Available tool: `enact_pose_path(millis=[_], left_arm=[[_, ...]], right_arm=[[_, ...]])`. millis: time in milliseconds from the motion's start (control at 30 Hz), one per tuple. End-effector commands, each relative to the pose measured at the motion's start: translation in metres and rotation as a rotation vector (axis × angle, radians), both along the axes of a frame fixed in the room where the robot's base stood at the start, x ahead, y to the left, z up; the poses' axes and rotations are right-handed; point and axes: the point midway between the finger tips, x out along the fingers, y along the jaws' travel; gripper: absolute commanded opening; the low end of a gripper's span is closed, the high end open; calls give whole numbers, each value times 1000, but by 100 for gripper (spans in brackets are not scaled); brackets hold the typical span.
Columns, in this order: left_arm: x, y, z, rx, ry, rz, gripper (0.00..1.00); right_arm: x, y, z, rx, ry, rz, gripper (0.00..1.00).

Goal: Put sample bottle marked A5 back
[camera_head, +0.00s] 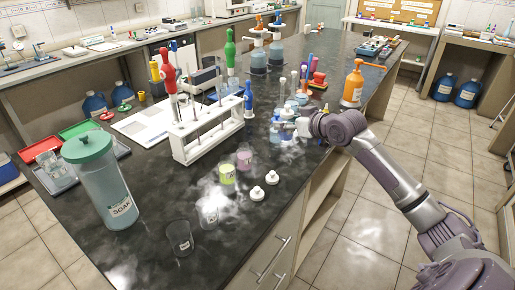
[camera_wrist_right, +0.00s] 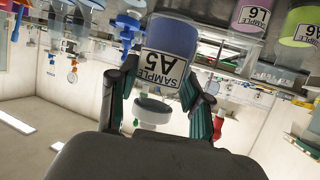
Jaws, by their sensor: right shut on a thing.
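The sample bottle marked A5 (camera_wrist_right: 167,55) holds blue liquid and shows upside down in the right wrist view, its label facing the camera. My right gripper (camera_wrist_right: 163,98) has its two dark green fingers on either side of the bottle and is shut on it. In the head view, my right gripper (camera_head: 303,127) is at the right edge of the dark bench, beside several small blue vessels (camera_head: 276,131). I cannot clearly tell the A5 bottle apart from them there. My left gripper is not in view.
A white rack (camera_head: 208,139) stands left of my gripper. An orange pump bottle (camera_head: 352,88) stands behind my gripper. A large SOAK jar (camera_head: 105,183) is at the left.

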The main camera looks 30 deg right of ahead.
Motion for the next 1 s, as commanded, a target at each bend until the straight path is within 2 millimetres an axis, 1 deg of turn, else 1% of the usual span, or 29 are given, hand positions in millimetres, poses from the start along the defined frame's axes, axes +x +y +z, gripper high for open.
enact_pose_path(millis=[33, 200, 300, 400, 500, 633, 833, 900, 1000], left_arm=[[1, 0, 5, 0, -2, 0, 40], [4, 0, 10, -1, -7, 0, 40], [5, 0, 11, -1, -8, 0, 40], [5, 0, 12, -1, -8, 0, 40], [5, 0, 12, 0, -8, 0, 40], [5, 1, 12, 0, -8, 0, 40], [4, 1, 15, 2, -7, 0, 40], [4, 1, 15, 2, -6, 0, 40], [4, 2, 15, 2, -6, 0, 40]], right_arm=[[13, 5, -3, 9, -5, -1, 18], [50, 20, -27, 8, -3, -1, 18], [67, 27, -39, 5, -3, 0, 18], [79, 30, -48, 3, -4, -1, 18], [85, 32, -52, 0, -3, 0, 18], [86, 33, -60, 0, -1, 0, 18], [85, 33, -89, 1, 0, 0, 18], [85, 33, -93, 0, -1, -1, 18], [85, 32, -93, -1, -3, -1, 18]])
